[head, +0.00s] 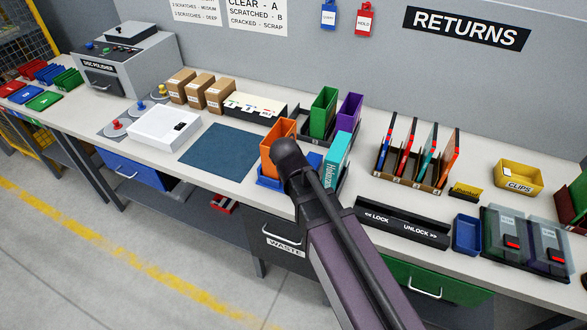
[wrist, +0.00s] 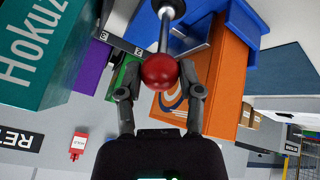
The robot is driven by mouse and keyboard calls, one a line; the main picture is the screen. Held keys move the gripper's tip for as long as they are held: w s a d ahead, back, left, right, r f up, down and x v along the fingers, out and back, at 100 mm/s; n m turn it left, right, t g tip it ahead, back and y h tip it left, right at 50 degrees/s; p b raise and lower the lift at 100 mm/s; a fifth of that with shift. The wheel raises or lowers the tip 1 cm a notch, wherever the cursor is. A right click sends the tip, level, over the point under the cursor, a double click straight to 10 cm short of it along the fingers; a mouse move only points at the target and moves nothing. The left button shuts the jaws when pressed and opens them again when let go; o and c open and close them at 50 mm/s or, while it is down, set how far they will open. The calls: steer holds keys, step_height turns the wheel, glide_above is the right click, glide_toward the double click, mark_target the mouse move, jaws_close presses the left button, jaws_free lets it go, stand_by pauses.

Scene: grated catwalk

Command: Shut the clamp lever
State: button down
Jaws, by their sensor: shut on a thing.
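The clamp lever shows in the wrist view as a bright metal rod (wrist: 165,34) with a red ball knob (wrist: 160,71) on its end. The rod runs from the knob to a dark mount at the top edge of the picture. My gripper (wrist: 160,78) has a finger on each side of the knob and is shut on it. In the head view my arm covers the lever, and my gripper cannot be made out there. A black strip marked LOCK and UNLOCK (head: 402,228) is on the bench to the right of my arm.
An orange box (head: 277,143) and a teal box (head: 338,160) stand close by the arm's end. Green (head: 323,112) and purple (head: 347,115) boxes stand behind. A rack of upright cases (head: 413,158) is to the right. The blue mat (head: 218,150) is clear.

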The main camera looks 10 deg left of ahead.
steer(key=shift+s+f, duration=0.3)
steer(key=shift+s, duration=0.2)
steer(key=shift+c, duration=1.3)
jaws_free()
steer(key=shift+r, duration=0.15)
